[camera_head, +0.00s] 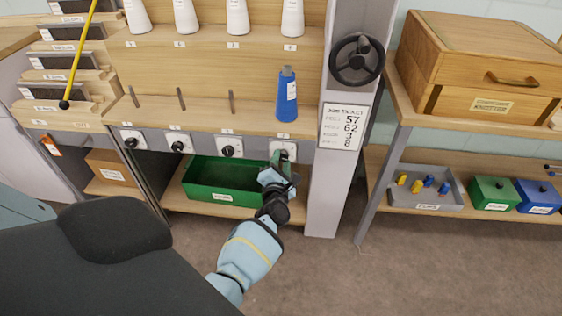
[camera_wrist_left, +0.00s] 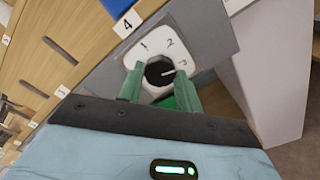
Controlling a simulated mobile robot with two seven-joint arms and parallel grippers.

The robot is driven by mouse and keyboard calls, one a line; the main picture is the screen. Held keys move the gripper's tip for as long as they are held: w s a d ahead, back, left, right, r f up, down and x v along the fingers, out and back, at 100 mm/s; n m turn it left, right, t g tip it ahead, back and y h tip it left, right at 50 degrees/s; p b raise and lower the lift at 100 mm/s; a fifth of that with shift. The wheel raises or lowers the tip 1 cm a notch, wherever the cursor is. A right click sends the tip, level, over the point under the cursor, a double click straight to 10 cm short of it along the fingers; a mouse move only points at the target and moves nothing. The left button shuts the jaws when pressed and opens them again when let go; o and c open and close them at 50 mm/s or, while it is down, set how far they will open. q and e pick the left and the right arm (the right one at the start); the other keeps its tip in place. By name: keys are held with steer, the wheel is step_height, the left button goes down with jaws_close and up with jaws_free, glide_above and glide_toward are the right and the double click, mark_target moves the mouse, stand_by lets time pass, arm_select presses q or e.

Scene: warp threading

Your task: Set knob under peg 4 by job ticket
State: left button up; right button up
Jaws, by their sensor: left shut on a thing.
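The knob under peg 4 (camera_wrist_left: 157,73) is black on a white dial plate (camera_wrist_left: 144,41) marked 1, 2 and 3. Its white pointer line is toward the 3. My left gripper (camera_wrist_left: 160,82) has its two green fingers on either side of the knob, shut on it. In the head view my left gripper (camera_head: 280,176) covers most of this knob. The job ticket (camera_head: 345,127) on the grey post reads 57, 62, 3 and 8 downward; its row labels are too small to read surely. A blue cone (camera_head: 287,97) stands above label 4. My right gripper is not in view.
Three other knobs (camera_head: 179,146) sit along the same rail to the left. A green bin (camera_head: 224,182) stands on the shelf below. A grey tray (camera_head: 426,188) with blue and yellow pieces and green and blue boxes (camera_head: 494,193) are on the right-hand shelf.

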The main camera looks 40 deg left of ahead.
arm_select(q)
steer(key=shift+m, duration=1.2)
steer(key=o, duration=1)
steer(key=p+v, duration=0.1)
steer(key=v, duration=0.7)
steer(key=shift+a+p, duration=0.1)
steer(key=shift+p, duration=0.25)
